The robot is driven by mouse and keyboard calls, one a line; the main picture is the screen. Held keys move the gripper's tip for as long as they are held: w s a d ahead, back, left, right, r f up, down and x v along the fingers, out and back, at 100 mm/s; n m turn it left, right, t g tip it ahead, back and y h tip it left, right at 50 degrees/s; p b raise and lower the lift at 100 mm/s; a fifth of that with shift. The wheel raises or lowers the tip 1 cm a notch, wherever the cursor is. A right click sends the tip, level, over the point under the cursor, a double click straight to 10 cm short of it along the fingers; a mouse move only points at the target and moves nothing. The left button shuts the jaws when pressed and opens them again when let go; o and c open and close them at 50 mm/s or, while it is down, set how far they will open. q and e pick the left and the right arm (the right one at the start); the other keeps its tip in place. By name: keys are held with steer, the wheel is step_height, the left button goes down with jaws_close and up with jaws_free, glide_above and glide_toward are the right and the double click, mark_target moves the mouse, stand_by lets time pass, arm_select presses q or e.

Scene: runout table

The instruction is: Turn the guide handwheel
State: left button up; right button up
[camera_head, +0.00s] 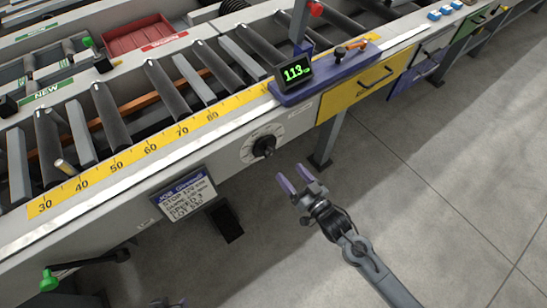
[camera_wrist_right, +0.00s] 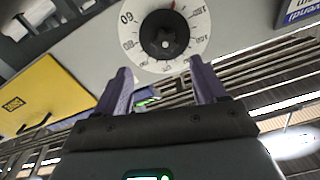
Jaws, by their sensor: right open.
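A black round knob (camera_head: 263,146) sits on a white numbered dial on the front of the runout table; it looks like the handwheel. In the right wrist view the black knob (camera_wrist_right: 163,34) is inside its dial (camera_wrist_right: 130,38), beyond my fingertips. A crank with a green knob (camera_head: 48,280) is at the lower left. My right gripper (camera_head: 292,187) is open and empty, below and right of the dial, apart from it. Its two purple fingers (camera_wrist_right: 158,84) are spread in the wrist view. Only a tip of my left gripper (camera_head: 168,302) shows at the bottom edge.
A job card (camera_head: 183,195) hangs left of the dial. A blue stop block with a 113 display (camera_head: 293,72) sits above, on the yellow scale (camera_head: 150,148). A yellow drawer (camera_head: 355,92) is to the right. The floor (camera_head: 430,190) at right is clear.

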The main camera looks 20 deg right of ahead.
mark_target(271, 155)
steer(key=w, duration=0.1)
steer(key=w+a+b, duration=0.1)
steer(key=w+a, duration=0.1)
steer(key=shift+w+a+f, duration=0.1)
steer(key=shift+w+f, duration=0.2)
steer(key=shift+w, duration=0.1)
steer(key=b+x, duration=0.1)
steer(key=x, duration=0.3)
steer(key=shift+d+r+b, duration=0.1)
steer(key=shift+d+b, duration=0.1)
steer(key=shift+b, duration=0.2)
arm_select(q)
steer(key=f, duration=0.1)
steer(key=a+f, duration=0.1)
steer(key=f, duration=0.1)
steer(key=shift+s+a+f, duration=0.15)
steer(key=shift+s+f, duration=0.05)
steer(key=shift+s, duration=0.05)
arm_select(e)
steer(key=shift+w+a, duration=0.2)
steer(key=shift+a, duration=0.05)
steer(key=shift+d, duration=0.1)
